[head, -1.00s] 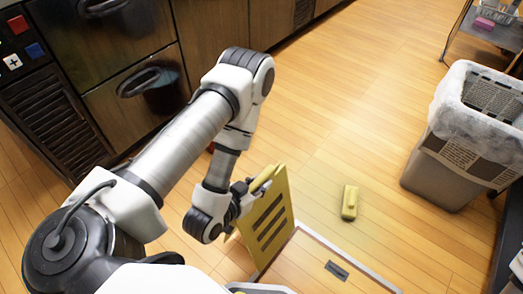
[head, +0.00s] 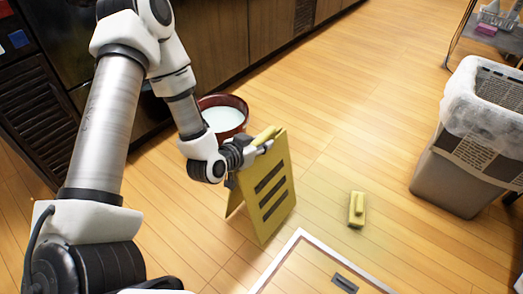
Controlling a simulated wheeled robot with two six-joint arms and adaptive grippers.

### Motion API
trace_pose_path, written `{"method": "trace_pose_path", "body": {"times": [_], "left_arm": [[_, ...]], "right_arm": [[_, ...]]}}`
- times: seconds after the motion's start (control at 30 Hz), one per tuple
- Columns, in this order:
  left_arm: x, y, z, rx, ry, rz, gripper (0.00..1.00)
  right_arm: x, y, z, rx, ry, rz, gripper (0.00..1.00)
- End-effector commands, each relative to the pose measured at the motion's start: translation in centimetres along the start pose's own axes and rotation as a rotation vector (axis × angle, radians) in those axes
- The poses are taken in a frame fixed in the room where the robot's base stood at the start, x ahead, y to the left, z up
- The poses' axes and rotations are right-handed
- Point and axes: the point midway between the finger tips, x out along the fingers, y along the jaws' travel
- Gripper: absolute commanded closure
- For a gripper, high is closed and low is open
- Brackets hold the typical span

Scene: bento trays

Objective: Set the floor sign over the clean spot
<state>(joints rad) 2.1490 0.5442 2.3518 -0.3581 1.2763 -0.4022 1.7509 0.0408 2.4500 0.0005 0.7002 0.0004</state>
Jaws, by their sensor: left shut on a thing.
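A yellow folding floor sign (head: 269,205) with dark bars stands upright, its two panels spread. My left gripper (head: 262,143) is shut on the sign's top edge. I cannot tell whether the sign's feet touch the floor. A faintly glossy patch of wooden floor (head: 325,215) lies to the right of the sign, but I cannot tell the clean spot's exact bounds. My right gripper is not in view.
A dark red bucket of whitish liquid (head: 224,118) stands behind the gripper. A white-framed floor hatch (head: 298,240) is at the front. A lined bin (head: 452,178) stands at right.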

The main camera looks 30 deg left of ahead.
Motion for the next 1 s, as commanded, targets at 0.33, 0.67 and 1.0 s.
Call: {"method": "trace_pose_path", "body": {"times": [0.33,0.67,1.0], "left_arm": [[1.5,-1.1,-0.5,0.000,0.004,-0.001,1.00],[2.9,-1.1,2.6,0.001,0.001,0.001,1.00],[2.9,-1.1,2.7,0.001,0.001,0.000,1.00]], "right_arm": [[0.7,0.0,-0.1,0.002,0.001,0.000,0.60],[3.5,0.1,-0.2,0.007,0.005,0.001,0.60],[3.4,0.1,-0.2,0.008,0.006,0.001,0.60]]}}
